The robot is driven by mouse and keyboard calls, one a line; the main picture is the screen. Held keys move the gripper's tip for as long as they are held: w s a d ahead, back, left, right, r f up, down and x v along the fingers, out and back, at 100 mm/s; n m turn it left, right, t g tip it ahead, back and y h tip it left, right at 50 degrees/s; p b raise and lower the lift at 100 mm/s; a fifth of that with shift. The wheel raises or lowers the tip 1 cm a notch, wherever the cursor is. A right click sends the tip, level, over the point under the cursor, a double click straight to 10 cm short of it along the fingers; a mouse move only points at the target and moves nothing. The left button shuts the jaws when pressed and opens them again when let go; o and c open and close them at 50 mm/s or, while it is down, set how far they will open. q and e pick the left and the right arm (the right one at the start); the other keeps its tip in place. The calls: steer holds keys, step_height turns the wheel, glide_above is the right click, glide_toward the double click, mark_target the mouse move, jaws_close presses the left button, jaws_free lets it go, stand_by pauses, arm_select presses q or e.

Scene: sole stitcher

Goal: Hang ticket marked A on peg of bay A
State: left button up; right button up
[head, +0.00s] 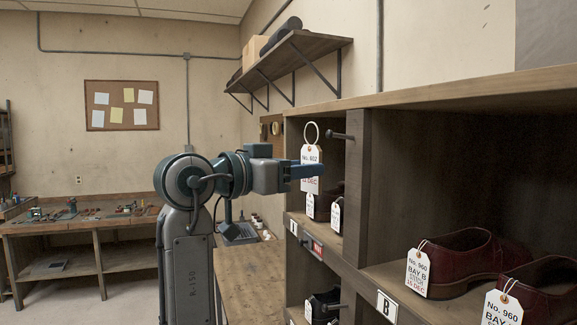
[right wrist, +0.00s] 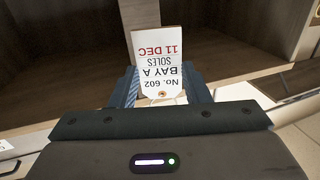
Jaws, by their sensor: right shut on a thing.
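My right gripper (head: 306,171) is shut on a white paper ticket (head: 311,154), held upright in front of the shelving with its pale string loop standing above it. In the right wrist view the ticket (right wrist: 160,60) appears upside down between the two fingers and reads No. 602, BAY A, SOLES, 11 DEC. A dark peg (head: 340,136) sticks out near the top of the left bay's divider. The loop is just left of the peg's tip in the head view and not around it; their depth gap is unclear. My left gripper is not in view.
The bay at right, with plate B (head: 387,306), holds dark red shoes (head: 465,262) with tags. Tagged shoes (head: 322,207) also stand in the left bay, below my gripper. A wall shelf (head: 290,60) hangs above; a workbench (head: 85,222) stands far left.

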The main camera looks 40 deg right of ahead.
steer(key=d, duration=0.2)
steer(key=s+d+f, duration=0.1)
steer(key=d, duration=0.3)
steer(key=shift+s+d+f+b, duration=0.1)
steer(key=shift+s+f+b, duration=0.1)
steer(key=shift+s+b, duration=0.2)
stand_by(0.3)
stand_by(0.6)
steer(key=o, duration=1)
steer(key=shift+o, duration=0.2)
